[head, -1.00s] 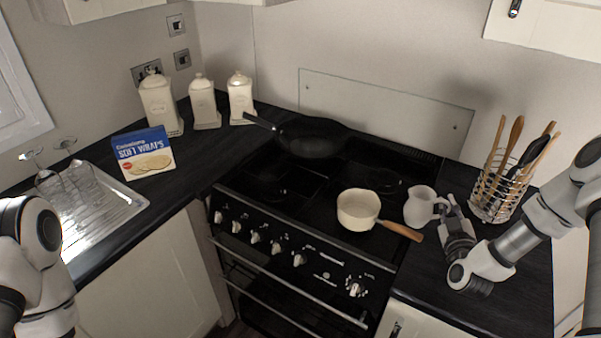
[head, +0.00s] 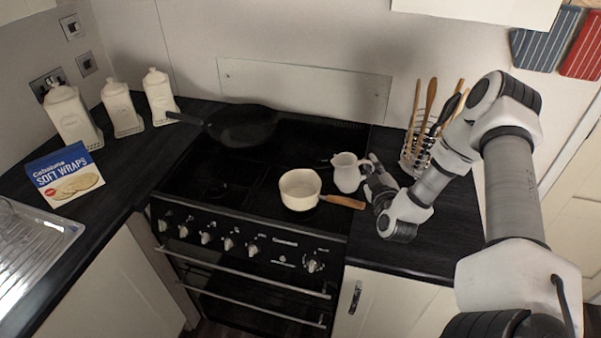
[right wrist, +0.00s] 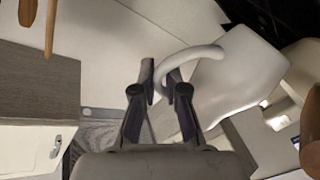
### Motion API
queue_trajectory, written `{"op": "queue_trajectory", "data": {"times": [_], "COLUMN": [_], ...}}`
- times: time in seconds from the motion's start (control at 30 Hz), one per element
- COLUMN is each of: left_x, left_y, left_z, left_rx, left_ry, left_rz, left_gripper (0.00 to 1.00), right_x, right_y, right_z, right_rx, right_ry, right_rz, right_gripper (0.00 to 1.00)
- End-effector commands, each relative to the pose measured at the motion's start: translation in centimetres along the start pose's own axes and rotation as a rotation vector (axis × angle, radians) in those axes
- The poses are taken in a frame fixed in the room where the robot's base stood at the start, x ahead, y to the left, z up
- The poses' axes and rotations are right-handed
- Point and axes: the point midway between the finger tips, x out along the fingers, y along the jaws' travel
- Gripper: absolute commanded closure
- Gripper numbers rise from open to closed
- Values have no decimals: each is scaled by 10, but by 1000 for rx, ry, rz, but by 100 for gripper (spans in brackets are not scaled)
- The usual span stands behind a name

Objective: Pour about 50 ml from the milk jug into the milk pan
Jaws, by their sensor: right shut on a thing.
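The cream milk pan (head: 299,189) stands on the front right of the black hob. Its wooden handle (head: 343,202) points right. The small white milk jug (head: 347,174) is just right of and slightly behind the pan, looking lifted and roughly upright. My right gripper (head: 374,178) is to the right of the jug, shut on its handle. In the right wrist view, the fingers (right wrist: 162,84) close around the curved jug handle (right wrist: 196,54), and the jug body (right wrist: 238,82) is on the right. The milk inside is not visible. My left gripper is out of view.
A black frying pan (head: 241,125) sits at the back left of the hob. A wire utensil holder (head: 412,153) stands close behind my right gripper. Canisters (head: 121,108) and a soft wraps box (head: 65,175) are at left. The right worktop front is clear.

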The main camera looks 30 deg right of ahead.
Motion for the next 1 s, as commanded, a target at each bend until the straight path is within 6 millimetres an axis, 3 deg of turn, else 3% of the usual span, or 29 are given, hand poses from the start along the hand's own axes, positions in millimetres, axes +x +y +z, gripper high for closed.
{"op": "queue_trajectory", "data": {"times": [0.27, 0.47, 0.7, 1.0], "left_x": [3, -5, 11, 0], "left_y": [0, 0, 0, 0], "left_z": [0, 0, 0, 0], "left_rx": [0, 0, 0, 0], "left_ry": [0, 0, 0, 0], "left_rz": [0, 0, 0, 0], "left_gripper": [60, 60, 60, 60], "right_x": [4, 6, 10, 11], "right_y": [-14, -14, -34, -30], "right_z": [-16, -38, -48, -70], "right_rx": [-177, -305, -461, -611], "right_ry": [-23, -40, -63, -87], "right_rz": [-17, -29, -45, -59], "right_gripper": [100, 100, 100, 100]}}
